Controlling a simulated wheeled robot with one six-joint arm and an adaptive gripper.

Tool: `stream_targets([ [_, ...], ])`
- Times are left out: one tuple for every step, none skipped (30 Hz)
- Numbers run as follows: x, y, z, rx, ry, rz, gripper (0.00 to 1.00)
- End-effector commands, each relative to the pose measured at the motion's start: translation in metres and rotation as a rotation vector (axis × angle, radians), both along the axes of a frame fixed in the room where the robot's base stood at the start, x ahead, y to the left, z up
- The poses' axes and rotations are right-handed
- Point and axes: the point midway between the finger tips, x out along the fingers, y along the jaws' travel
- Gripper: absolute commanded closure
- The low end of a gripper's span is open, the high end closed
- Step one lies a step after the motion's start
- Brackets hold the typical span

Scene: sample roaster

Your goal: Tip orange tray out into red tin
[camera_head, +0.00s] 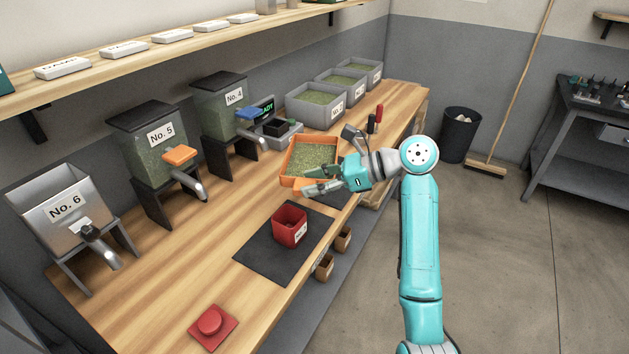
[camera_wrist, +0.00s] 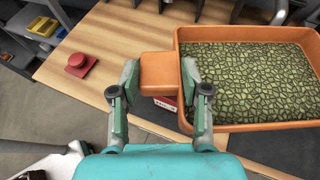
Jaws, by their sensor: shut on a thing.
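The orange tray (camera_head: 288,164) is full of green beans and looks level above the bench; it also shows in the wrist view (camera_wrist: 250,33). My gripper (camera_head: 322,180) is shut on the tray's orange handle, with one finger on each side in the wrist view (camera_wrist: 160,82). The red tin (camera_head: 289,228) stands upright on a dark mat (camera_head: 262,262), nearer the front than the tray. Its inside looks empty from the head view. In the wrist view the tin is mostly hidden under the tray and handle.
A red button (camera_head: 210,322) sits at the bench's near end. Hoppers No. 6 (camera_head: 62,205), No. 5 (camera_head: 150,140) and No. 4 (camera_head: 220,105) line the wall side. Grey bins (camera_head: 315,110) stand at the far end. Bare bench lies left of the mat.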

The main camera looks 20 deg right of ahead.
Motion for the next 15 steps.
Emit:
stream_targets([
  [0.0, 0.0, 0.0, -0.001, -0.001, -0.001, 0.96],
  [-0.001, -0.001, 0.0, -0.002, -0.003, -0.002, 0.96],
  [-0.001, -0.002, 0.0, -0.003, -0.005, -0.003, 0.96],
  [-0.001, -0.001, -0.001, -0.009, -0.009, -0.003, 0.96],
  [-0.001, -0.001, -0.002, -0.017, -0.014, -0.003, 0.96],
  [-0.001, -0.001, -0.004, -0.027, -0.021, -0.004, 0.96],
  [-0.001, -0.001, -0.006, -0.037, -0.029, -0.004, 0.96],
  [-0.001, 0.0, -0.007, -0.048, -0.037, -0.003, 0.96],
  [-0.001, 0.0, -0.009, -0.064, -0.048, -0.003, 0.96],
  [-0.001, 0.0, -0.011, -0.077, -0.057, -0.003, 0.96],
  [-0.002, 0.0, -0.012, -0.089, -0.066, -0.003, 0.96],
  [-0.002, 0.0, -0.015, -0.106, -0.079, -0.003, 0.96],
  [-0.002, 0.0, -0.017, -0.118, -0.087, -0.003, 0.96],
  [-0.002, 0.001, -0.019, -0.13, -0.095, -0.002, 0.96],
  [-0.002, 0.001, -0.022, -0.147, -0.107, -0.002, 0.96],
])
